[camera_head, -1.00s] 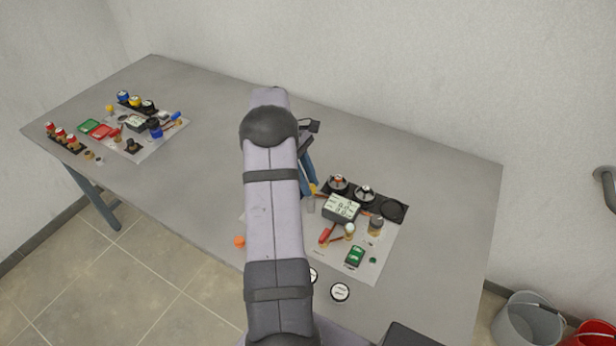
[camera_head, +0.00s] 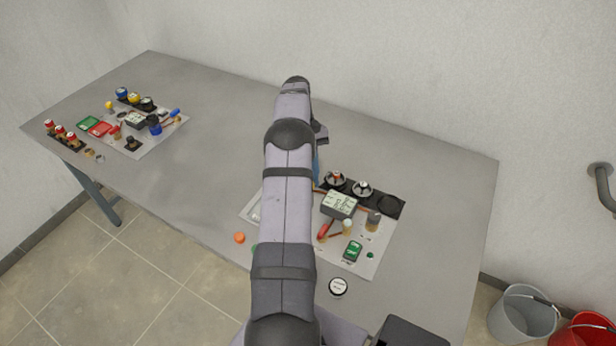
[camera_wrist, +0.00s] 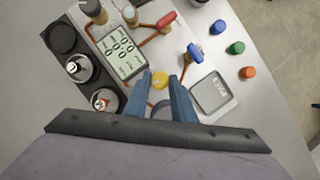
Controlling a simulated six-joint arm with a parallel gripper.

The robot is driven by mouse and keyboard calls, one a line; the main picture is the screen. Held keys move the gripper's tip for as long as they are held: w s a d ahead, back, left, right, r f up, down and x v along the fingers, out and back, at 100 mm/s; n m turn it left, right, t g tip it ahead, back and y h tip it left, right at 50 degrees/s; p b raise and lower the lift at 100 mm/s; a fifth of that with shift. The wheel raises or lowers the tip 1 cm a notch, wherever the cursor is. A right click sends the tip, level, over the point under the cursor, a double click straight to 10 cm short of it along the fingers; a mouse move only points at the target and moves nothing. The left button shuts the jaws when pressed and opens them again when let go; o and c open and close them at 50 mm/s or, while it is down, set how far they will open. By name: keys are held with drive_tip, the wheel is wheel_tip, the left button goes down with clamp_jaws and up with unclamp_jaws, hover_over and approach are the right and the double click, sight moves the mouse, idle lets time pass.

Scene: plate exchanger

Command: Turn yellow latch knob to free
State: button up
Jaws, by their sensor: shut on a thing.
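The yellow latch knob (camera_wrist: 159,80) shows in the wrist view as a small round cap on the panel. My gripper (camera_wrist: 161,76) has its two blue fingers on either side of the knob and is shut on it. A copper-coloured pipe runs beside the knob. In the head view my arm hides the knob, and only a sliver of a blue finger (camera_head: 316,172) shows. Which way the knob is turned cannot be told.
Close to the fingers are a digital display (camera_wrist: 122,52), a blue-handled valve (camera_wrist: 194,52) and a grey square gauge (camera_wrist: 210,93). A red-handled valve (camera_wrist: 166,20) and black round sockets (camera_wrist: 62,38) lie further off. A second panel (camera_head: 160,143) stands on the table's left.

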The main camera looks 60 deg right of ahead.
idle(0.3)
drive_tip(key=o, duration=1)
drive_tip(key=shift+r+b, duration=1.25)
drive_tip(key=shift+r, duration=3.8)
